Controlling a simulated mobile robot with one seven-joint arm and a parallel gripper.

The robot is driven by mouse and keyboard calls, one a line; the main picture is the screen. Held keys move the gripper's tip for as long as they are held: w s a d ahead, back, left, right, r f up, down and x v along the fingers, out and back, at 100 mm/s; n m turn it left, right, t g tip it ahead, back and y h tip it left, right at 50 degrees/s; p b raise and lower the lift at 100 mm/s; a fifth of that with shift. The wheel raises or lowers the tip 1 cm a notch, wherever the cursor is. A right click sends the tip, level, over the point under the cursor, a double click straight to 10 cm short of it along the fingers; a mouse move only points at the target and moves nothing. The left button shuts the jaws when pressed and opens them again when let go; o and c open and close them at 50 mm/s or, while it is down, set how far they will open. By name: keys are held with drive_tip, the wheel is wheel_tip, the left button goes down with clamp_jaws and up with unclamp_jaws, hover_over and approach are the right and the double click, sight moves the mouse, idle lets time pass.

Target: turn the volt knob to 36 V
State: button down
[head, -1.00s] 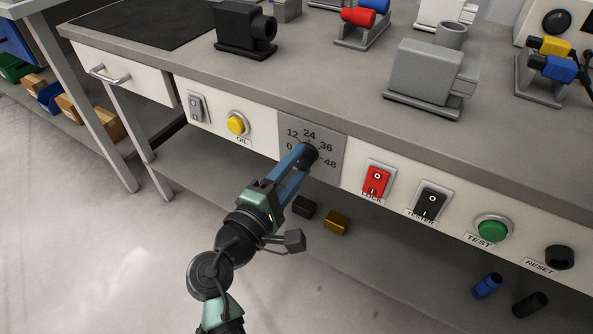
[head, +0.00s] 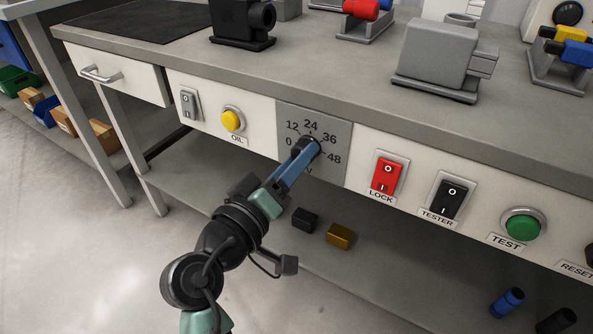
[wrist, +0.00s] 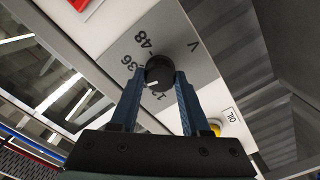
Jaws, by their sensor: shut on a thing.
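The volt knob (head: 314,144) is a round black knob on a grey dial plate (head: 338,176) marked 0, 12, 24, 36 and 48. My gripper (head: 309,149), with blue fingers, is shut on the knob, partly covering it in the head view. In the wrist view, the knob (wrist: 160,71) sits between the fingertips (wrist: 159,76). Its white pointer line points down-left, on the 12 side of the 36 mark. A finger hides the 24 there, and the 12 is partly covered, so the exact reading is unclear.
A yellow OIL button (head: 231,121) is left of the dial. A red LOCK switch (head: 386,174), black TESTER switch (head: 447,199) and green TEST button (head: 522,225) are to the right. A black block (head: 305,220) and brass block (head: 340,236) lie on the lower shelf.

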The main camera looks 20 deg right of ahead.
drive_tip(key=shift+f+m+b, duration=0.1)
drive_tip(key=shift+m+b, duration=2.35)
drive_tip(key=shift+m, duration=0.75)
drive_tip(key=shift+c, duration=1.9)
unclamp_jaws()
drive_tip(key=p+v, duration=0.4)
drive_tip(key=v, duration=0.9)
drive_tip(key=shift+w, duration=0.1)
